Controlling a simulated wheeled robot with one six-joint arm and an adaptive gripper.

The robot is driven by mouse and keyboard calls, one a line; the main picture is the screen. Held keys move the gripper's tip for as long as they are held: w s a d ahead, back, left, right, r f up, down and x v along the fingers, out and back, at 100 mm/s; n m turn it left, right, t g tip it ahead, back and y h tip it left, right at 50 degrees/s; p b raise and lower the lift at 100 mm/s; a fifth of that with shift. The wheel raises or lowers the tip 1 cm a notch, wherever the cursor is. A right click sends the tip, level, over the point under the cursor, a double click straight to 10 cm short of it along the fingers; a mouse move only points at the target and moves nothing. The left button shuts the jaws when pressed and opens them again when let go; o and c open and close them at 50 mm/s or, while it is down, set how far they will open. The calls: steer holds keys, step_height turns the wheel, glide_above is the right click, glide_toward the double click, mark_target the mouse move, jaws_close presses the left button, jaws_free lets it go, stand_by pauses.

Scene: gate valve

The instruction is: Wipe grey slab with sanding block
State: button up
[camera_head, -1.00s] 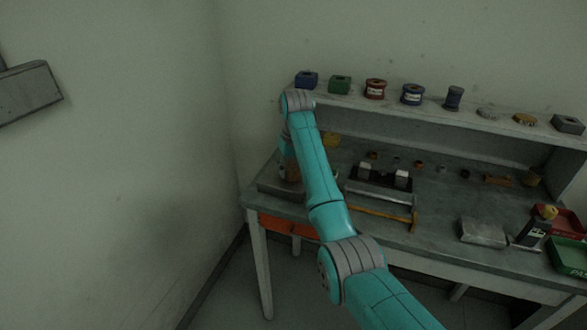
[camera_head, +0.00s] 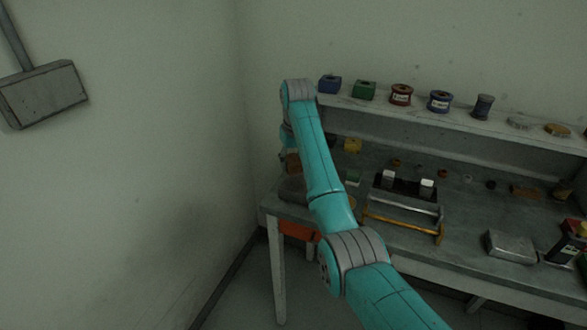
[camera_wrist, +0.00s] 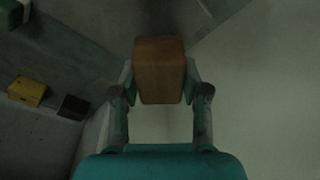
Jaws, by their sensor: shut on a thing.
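My gripper (camera_wrist: 160,88) is shut on the sanding block (camera_wrist: 160,70), a brown block with rounded edges, held between its two fingers in the wrist view. In the head view the brown block (camera_head: 293,163) shows below the end of my arm, near the bench's left end. The grey slab (camera_head: 291,190) lies on the bench's front left corner, partly hidden by my arm. The block appears above and behind the slab in the head view; I cannot tell whether they touch.
The grey bench (camera_head: 400,240) has a yellow box (camera_head: 352,145), a black holder with white blocks (camera_head: 405,187), an orange-handled tool (camera_head: 400,226) and a metal box (camera_head: 511,246). Spools and blocks line the back shelf (camera_head: 460,125). A wall stands close on the left.

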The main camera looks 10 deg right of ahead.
steer(key=shift+r, duration=2.55)
